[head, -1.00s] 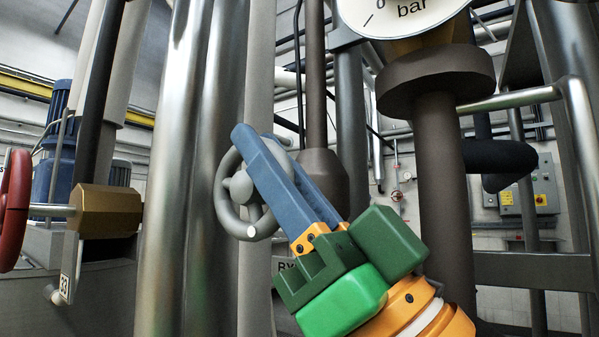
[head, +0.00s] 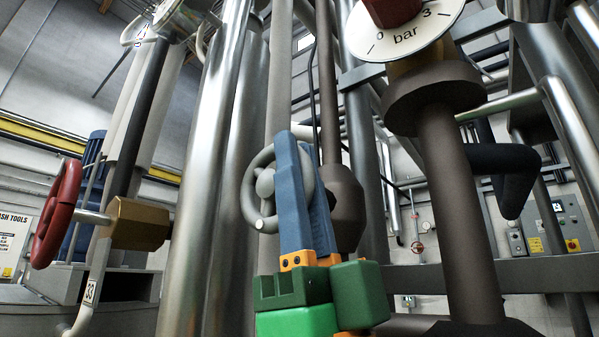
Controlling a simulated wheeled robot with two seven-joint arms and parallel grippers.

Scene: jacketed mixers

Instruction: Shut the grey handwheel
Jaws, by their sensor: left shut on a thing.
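The grey handwheel (head: 249,193) is left of centre in the head view, on the dark brown valve body (head: 346,205). It has a round hub and a small pale spot low on its rim. My left gripper (head: 296,148) rises from the bottom with its blue fingers nearly upright. It is shut on the right side of the wheel's rim. The fingers hide that part of the rim. My right gripper is not in view.
A red handwheel (head: 57,213) on a brass valve body (head: 140,223) stands at the left. Shiny vertical pipes (head: 205,200) run close behind the grey wheel. A bar gauge (head: 408,35) on a thick brown pipe (head: 458,210) stands to the right.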

